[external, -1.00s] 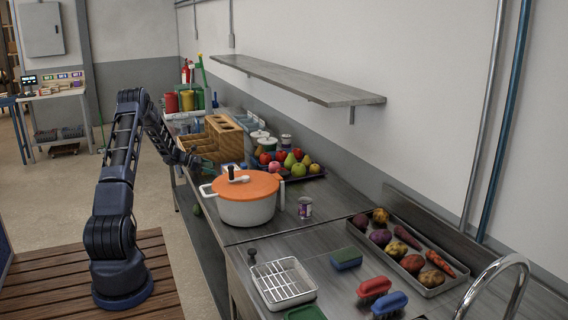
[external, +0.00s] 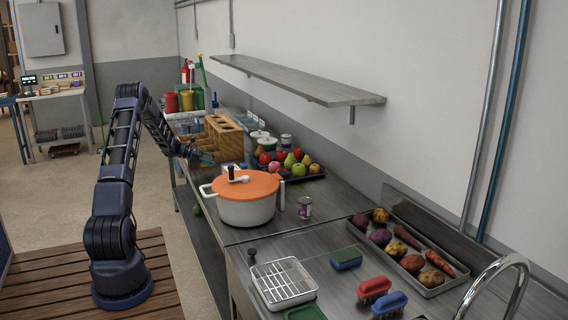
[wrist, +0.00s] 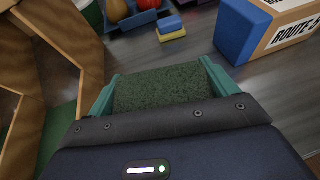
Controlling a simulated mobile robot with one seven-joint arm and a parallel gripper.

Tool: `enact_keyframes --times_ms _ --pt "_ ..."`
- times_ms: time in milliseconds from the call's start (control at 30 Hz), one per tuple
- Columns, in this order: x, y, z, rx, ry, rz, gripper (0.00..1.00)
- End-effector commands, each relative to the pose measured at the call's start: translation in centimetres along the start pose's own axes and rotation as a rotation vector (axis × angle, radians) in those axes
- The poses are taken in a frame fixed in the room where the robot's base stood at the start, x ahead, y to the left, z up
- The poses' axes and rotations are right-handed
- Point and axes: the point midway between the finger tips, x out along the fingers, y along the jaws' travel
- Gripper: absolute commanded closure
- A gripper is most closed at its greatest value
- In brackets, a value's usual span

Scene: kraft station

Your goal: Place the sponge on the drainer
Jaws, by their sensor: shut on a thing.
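My gripper (wrist: 157,90) has teal fingers shut on a dark green, rough-faced block that looks like the sponge (wrist: 160,88). In the external view my gripper (external: 207,158) is small, beside the wooden organizer at the far part of the counter, and the held sponge cannot be made out. The drainer (external: 284,283), a white tray with a wire rack, sits at the near end of the counter, well away from my gripper. Another sponge, blue and green (external: 346,258), lies on the counter right of the drainer.
A white pot with an orange lid (external: 247,197) stands between my gripper and the drainer. The wooden organizer (wrist: 62,45), a small blue-and-yellow block (wrist: 171,28) and a blue-ended box (wrist: 243,30) are near the gripper. A vegetable tray (external: 432,292) and brushes lie nearby.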

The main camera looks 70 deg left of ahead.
Motion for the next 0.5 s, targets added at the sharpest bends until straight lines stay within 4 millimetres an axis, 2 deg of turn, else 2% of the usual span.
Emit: enact_keyframes --times_ms 33,300,500 --pt "-0.6 0.0 1.4 0.005 -0.001 0.001 0.39" --pt "-3.2 0.0 8.0 0.005 0.0 0.001 0.39" --pt "-4.7 0.0 11.6 0.003 -0.001 0.001 0.39"
